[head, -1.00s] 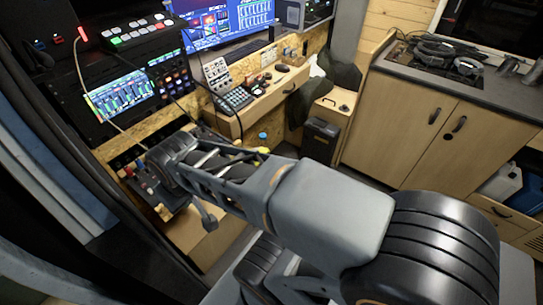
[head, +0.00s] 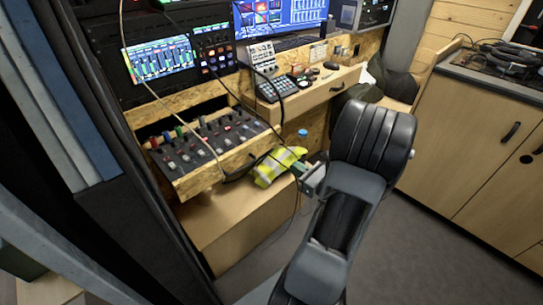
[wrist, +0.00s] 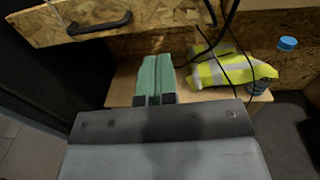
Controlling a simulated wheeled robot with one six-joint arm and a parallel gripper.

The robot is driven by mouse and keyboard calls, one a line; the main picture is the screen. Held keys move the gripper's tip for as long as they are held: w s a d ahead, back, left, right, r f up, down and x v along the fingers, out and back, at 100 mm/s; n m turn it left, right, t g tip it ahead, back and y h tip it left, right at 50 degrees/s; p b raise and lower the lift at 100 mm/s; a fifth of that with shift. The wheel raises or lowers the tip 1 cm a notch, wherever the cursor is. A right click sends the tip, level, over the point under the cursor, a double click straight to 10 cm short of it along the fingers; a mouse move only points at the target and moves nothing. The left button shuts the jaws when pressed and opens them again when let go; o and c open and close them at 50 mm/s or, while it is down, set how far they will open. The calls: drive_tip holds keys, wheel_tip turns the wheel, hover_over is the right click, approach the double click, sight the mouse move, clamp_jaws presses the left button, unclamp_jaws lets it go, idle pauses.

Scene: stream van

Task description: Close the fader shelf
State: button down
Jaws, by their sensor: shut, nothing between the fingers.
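The fader shelf (head: 227,163) stands pulled out below the rack in the head view, with rows of faders and coloured knobs on top. Its rough chipboard front carries a black handle, and this front also shows at the upper left of the wrist view (wrist: 50,27). The handle (wrist: 100,26) is clear there. My gripper (head: 300,168) is to the right of the shelf front in the head view, apart from it. Its green fingers (wrist: 155,78) are shut and empty in the wrist view, pointing below and right of the handle.
A yellow hi-vis vest (head: 278,166) lies on a wooden bench (head: 225,217) below the shelf, near my gripper. A blue-capped bottle (wrist: 287,44) stands beside it. Black cables hang in front of the vest. A desk drawer (head: 320,95) is at the back. Floor at right is clear.

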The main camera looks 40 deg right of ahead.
sight(266, 145)
drive_tip(key=shift+m+h, duration=0.4)
drive_tip(key=w, duration=0.9)
drive_tip(key=w+b, duration=0.1)
drive_tip(key=w, duration=0.3)
drive_tip(key=shift+w+a+f, duration=0.15)
drive_tip(key=shift+a+f, duration=0.05)
drive_tip(key=shift+f, duration=0.05)
